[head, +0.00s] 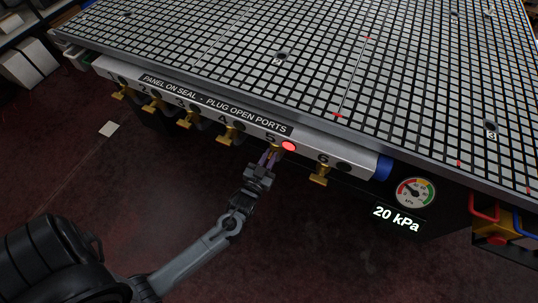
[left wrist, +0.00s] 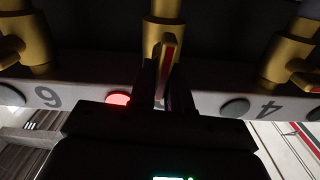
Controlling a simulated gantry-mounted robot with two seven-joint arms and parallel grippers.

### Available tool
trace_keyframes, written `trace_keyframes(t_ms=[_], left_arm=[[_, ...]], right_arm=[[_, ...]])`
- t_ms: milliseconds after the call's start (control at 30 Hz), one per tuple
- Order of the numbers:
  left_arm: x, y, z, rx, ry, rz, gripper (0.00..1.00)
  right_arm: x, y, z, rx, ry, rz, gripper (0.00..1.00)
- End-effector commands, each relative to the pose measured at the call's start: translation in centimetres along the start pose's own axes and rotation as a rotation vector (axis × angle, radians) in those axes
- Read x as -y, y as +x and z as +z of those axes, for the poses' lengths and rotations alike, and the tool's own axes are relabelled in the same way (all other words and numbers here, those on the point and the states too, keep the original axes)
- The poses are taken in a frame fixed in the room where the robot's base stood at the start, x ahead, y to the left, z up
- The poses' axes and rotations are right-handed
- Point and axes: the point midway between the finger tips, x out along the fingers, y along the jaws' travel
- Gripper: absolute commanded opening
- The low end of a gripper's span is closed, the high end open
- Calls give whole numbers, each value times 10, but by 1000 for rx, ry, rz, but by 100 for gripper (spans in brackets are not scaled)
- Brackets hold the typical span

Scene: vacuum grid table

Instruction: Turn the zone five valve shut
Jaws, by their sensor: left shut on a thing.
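The zone five valve (head: 275,148) is a brass valve under the panel's front edge, below the number 5. A red lamp (head: 289,146) glows beside that number. My left gripper (head: 268,158) is at this valve, its two fingers shut on the valve's handle. In the left wrist view the brass valve body (left wrist: 162,35) stands above the fingers, and the red-striped handle (left wrist: 170,50) lies between them. The fingers hide part of the handle, so its exact angle is hard to tell. The red lamp (left wrist: 118,99) also shows there. My right gripper is not in view.
Brass valves of zone four (head: 228,135) and zone six (head: 320,174) stand close on either side; their lamps are dark. A gauge (head: 416,193) hangs at the right above a display (head: 396,218) reading 20 kPa. The grid table (head: 320,70) extends behind. The floor in front is mostly clear.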

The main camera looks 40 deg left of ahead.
Motion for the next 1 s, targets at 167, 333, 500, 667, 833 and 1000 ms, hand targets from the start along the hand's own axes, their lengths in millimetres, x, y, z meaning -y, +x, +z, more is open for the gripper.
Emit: trace_keyframes(t_ms=[167,333,500,667,833,1000], left_arm=[[-2,0,-5,3,130,2,0],[-4,0,-5,2,287,2,0],[-6,0,-3,2,449,1,0],[-8,0,-1,1,602,1,0],[-10,0,1,1,764,2,0],[-12,0,3,1,925,2,0]], right_arm=[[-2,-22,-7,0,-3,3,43],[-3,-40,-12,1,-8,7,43],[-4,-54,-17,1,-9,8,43],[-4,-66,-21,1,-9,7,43],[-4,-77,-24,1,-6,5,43],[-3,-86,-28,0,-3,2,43]])
